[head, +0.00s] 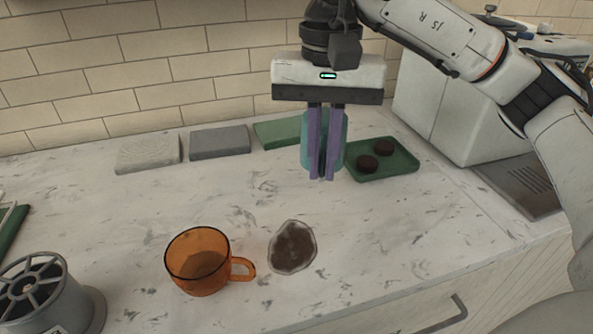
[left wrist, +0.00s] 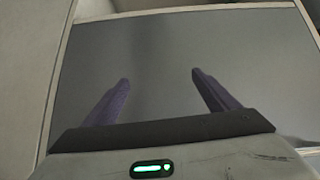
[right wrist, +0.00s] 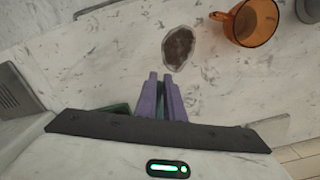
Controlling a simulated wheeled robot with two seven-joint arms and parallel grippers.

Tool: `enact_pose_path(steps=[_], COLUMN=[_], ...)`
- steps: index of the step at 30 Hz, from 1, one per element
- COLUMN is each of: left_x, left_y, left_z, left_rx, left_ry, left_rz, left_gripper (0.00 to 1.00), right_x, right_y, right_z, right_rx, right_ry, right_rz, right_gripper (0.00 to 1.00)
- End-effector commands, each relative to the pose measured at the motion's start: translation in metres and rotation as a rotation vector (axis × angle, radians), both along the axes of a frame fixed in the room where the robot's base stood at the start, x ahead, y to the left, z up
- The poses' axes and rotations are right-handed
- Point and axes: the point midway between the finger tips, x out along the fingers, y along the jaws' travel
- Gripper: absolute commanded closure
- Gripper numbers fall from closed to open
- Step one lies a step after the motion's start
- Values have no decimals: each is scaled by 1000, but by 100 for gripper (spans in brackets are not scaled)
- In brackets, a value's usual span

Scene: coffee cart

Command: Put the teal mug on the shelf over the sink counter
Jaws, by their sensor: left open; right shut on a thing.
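The teal mug (head: 338,135) shows in the head view behind and beside the purple fingers of my right gripper (head: 322,176). That gripper points down and is shut on the mug, above the back of the marble counter. The fingers hide much of the mug. In the right wrist view, the fingers of my right gripper (right wrist: 161,77) are close together and only a sliver of teal shows beside them. My left gripper (left wrist: 160,77) is open and empty in the left wrist view, in front of a plain grey surface. No shelf or sink is recognisable.
An orange glass mug (head: 203,274) stands on the counter (head: 110,230) beside a brown spill-like patch (head: 293,247). A green tray (head: 400,162) with two dark discs lies under the right gripper's side. Flat blocks (head: 220,142) line the wall. A white machine (head: 455,105) stands right.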

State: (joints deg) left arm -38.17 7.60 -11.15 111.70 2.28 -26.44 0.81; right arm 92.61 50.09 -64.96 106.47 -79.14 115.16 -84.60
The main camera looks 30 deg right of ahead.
Motion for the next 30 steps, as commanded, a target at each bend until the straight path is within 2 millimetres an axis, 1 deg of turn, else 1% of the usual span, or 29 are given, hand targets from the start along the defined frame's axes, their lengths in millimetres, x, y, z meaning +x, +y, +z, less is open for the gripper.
enact_pose_path(steps=[1,3,9,14,20,22,30], left_x=[-6,-12,-18,-17,-16,-15,-8], left_y=[0,-1,-8,-8,-8,-7,-6], left_z=[-8,-16,-16,-14,-13,-13,-12], left_rx=[0,1,-5,-6,-6,-6,-4], left_ry=[12,27,41,37,33,31,19], left_rz=[-1,-4,-13,-13,-12,-11,-8], left_gripper=[19,19,19,19,19,19,19], right_x=[-1,-1,-1,-1,-1,-1,0], right_y=[0,0,-1,-1,-1,0,0], right_z=[-11,-27,-54,-65,-92,-96,-99], right_rx=[-1,1,-1,-2,-1,0,0], right_ry=[4,6,3,1,3,0,0], right_rz=[1,1,-1,-1,-2,-2,-1], right_gripper=[100,100,100,100,100,100,100])
